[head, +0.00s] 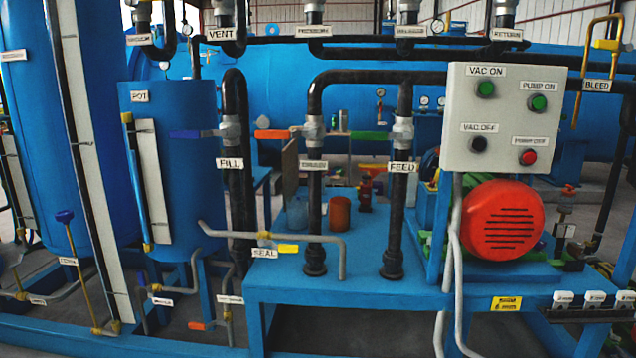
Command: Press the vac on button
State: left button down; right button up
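The vac on button (485,89) is a round green button at the upper left of a light grey control box (506,120), under a "VAC ON" label (486,71). The box also carries a green pump on button (538,103), a black vac off button (479,144) and a red pump off button (528,157). The box faces me at the right of the head view, and nothing covers the buttons. Neither of my grippers is in view.
A red motor cover (502,220) sits just below the box on a blue frame (340,290). Black pipes labelled "FEED" (402,167) and "FILL" (230,163) rise left of it. A yellow handle (597,70) stands right of the box. A blue pot (178,160) stands at left.

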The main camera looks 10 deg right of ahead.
aim_at(486, 89)
jog(key=z, duration=1.25)
